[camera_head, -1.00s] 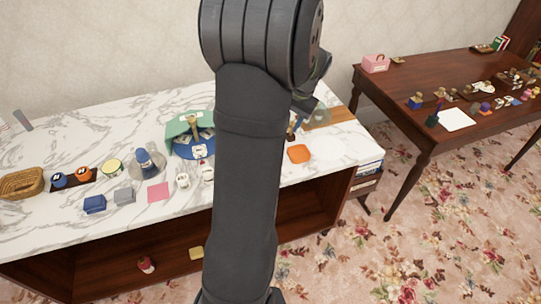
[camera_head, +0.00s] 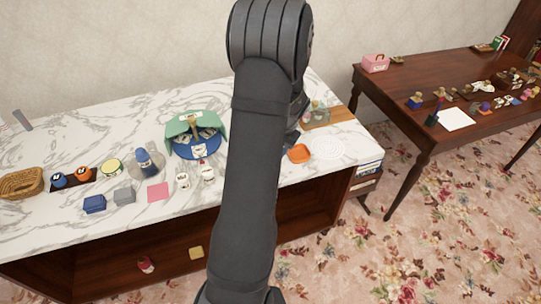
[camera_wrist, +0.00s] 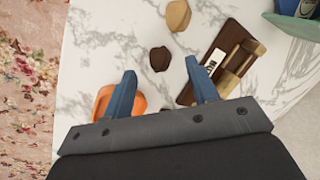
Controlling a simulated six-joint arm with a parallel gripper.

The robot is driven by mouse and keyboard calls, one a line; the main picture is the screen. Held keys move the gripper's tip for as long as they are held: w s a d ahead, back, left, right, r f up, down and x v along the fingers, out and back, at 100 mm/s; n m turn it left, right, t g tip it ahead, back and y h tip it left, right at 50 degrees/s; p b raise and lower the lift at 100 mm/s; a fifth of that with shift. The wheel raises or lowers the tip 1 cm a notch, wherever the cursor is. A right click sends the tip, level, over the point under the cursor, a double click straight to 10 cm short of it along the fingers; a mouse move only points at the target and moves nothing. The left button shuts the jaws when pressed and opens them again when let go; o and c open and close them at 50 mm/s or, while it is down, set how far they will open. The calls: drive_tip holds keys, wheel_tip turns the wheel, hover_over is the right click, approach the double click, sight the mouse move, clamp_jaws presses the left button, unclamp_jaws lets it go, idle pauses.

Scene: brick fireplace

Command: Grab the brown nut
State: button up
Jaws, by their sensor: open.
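A small dark brown piece (camera_wrist: 160,58), which looks like the brown nut, lies on the white marble top in the wrist view. A larger tan piece (camera_wrist: 178,15) of similar rounded form lies just beyond it. My gripper (camera_wrist: 161,74) is open and empty, with its two blue fingers apart. The dark piece shows between and slightly beyond the fingertips; the height gap cannot be told. In the head view my arm covers this part of the counter, and neither piece can be made out.
An orange dish (camera_wrist: 103,102) is beside and partly behind the left finger. A dark brown tray (camera_wrist: 213,50) with brown and gold items is close to the right finger. A green-edged container (camera_wrist: 292,24) is at top right. Bare marble lies left of the nut.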

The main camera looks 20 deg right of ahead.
drive_tip(key=x, duration=0.2)
drive_tip(key=shift+w+f, duration=0.1)
drive_tip(key=shift+f, duration=0.15)
drive_tip(key=c, duration=1.1)
drive_tip(key=shift+o, duration=0.2)
drive_tip(key=shift+r, duration=0.1)
